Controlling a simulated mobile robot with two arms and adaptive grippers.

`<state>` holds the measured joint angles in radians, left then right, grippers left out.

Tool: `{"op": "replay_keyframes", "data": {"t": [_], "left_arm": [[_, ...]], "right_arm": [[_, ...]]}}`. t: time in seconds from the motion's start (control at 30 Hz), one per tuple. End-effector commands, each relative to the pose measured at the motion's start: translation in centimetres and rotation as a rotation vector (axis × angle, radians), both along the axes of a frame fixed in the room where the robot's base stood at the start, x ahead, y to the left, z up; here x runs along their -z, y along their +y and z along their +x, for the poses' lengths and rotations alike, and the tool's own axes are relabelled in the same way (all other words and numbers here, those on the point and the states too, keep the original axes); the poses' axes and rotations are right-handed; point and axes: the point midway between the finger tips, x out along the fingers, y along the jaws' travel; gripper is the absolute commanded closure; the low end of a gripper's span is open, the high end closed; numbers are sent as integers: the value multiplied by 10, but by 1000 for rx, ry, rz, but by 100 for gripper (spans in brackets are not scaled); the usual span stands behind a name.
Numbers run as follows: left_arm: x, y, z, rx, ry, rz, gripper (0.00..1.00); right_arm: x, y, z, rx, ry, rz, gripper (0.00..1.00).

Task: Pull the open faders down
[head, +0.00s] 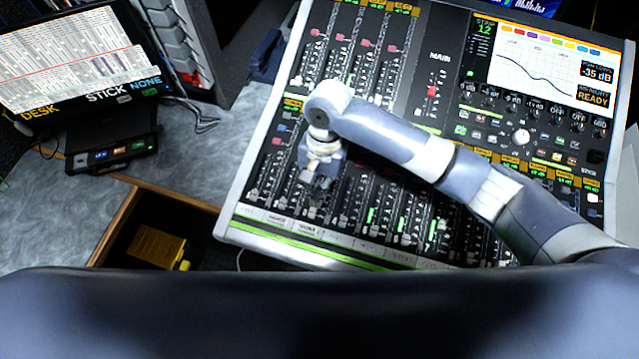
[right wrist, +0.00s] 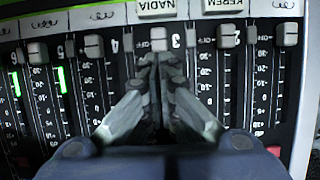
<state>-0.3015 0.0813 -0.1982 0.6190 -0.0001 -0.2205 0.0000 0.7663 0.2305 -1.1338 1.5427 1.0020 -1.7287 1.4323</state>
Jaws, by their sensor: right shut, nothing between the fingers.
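The mixing console (head: 238,222) fills the middle and right of the head view, with rows of dark fader strips. My right gripper (head: 318,190) is over the lower left fader bank. In the right wrist view its fingers (right wrist: 158,62) are shut and empty. Their tips are close to the grey fader cap (right wrist: 158,38) of strip 3; I cannot tell whether they touch it. Other caps, on strip 2 (right wrist: 229,35), strip 4 (right wrist: 94,45) and the far right strip (right wrist: 286,33), sit at the label end of their slots. My left gripper is not in view.
A red cap (head: 432,91) sits on the MAIN strip. A console screen (head: 540,62) is at upper right. A desk monitor (head: 70,57) stands at upper left. An open drawer with a yellow object (head: 155,246) lies at lower left. Green meters glow on several strips.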

Motion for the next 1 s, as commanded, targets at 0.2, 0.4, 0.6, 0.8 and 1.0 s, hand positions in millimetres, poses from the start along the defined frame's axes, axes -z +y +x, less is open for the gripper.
{"op": "replay_keyframes", "data": {"t": [0.2, 0.4, 0.6, 0.8, 1.0], "left_arm": [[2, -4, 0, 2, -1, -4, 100], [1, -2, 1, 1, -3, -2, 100], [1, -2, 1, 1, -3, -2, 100], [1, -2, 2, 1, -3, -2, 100], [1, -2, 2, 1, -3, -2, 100]], "right_arm": [[5, 4, -12, -16, 25, 4, 100], [-11, 3, -7, -18, 21, 5, 100], [-52, -2, 9, -10, 10, 6, 100], [-90, -7, 22, -5, 4, 4, 100], [-111, -9, 28, -2, 2, 2, 100]]}}
